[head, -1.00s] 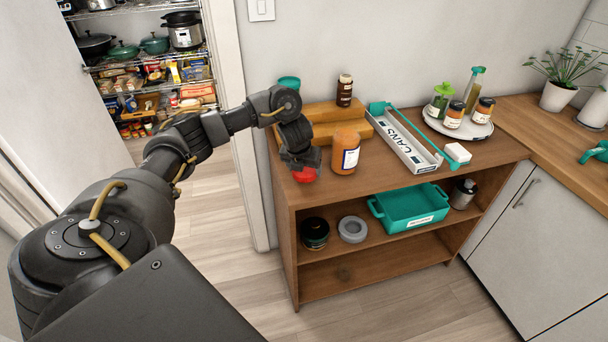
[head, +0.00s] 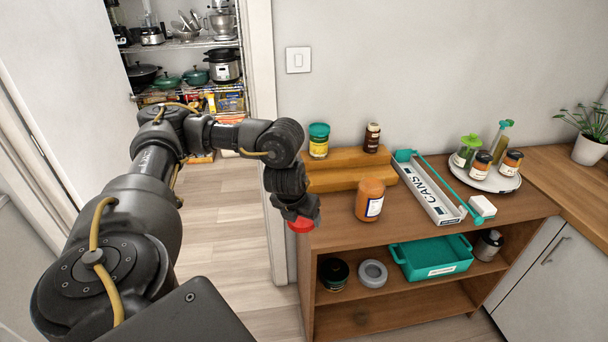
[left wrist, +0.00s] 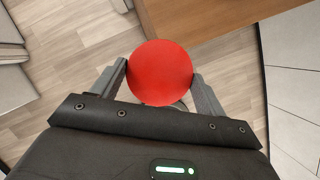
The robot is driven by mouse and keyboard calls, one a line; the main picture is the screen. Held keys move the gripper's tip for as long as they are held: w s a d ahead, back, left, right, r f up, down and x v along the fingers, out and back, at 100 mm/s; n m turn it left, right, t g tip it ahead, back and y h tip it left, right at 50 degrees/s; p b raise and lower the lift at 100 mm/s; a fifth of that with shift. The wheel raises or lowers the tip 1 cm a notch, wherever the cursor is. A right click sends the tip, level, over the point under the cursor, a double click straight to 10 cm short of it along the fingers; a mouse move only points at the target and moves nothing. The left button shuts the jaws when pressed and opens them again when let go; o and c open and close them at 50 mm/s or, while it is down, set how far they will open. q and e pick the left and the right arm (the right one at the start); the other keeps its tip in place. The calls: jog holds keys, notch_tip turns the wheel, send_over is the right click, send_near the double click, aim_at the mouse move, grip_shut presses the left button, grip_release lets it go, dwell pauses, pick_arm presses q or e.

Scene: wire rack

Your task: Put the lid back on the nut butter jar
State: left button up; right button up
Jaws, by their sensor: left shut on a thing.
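The red round lid (head: 299,226) is held by my left gripper (head: 301,214), which is shut on it. In the left wrist view the lid (left wrist: 160,72) sits between both fingers, with bare floor behind it and a wooden edge beyond. The nut butter jar seems to be the orange-brown jar (head: 370,200) with a white label, upright on the wooden shelf unit's top. The gripper and lid are to the left of the jar, apart from it, by the unit's front left corner. Whether the jar's mouth is open is too small to tell. My right gripper is not in view.
Behind the jar is a stepped wooden riser (head: 345,168) with a teal-lidded jar (head: 319,141) and a dark bottle (head: 372,138). A white CANS tray (head: 430,193) lies right of the jar. A round turntable (head: 490,179) holds bottles and jars.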

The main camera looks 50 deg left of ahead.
pick_arm(q)
jog(key=shift+w, duration=0.1)
jog(key=shift+w+d+f+n, duration=0.1)
jog(key=shift+d+f+n, duration=0.05)
jog(key=shift+d+n, duration=0.4)
jog(key=s+d+r+n+g+b, duration=0.1)
jog(key=d+n+g, duration=0.3)
jog(key=d+n, duration=0.6)
jog(key=s+d+r+n+g+h+b, duration=0.1)
jog(key=d+n+g+b, duration=0.3)
jog(key=d+n, duration=0.6)
jog(key=r+n, duration=0.1)
jog(key=n, duration=0.9)
jog(key=shift+s+d+r+g+h+b, duration=0.15)
jog(key=shift+r+g+h+b, duration=0.15)
jog(key=shift+r+g, duration=0.1)
jog(key=shift+s+n, duration=0.1)
jog(key=shift+n, duration=0.15)
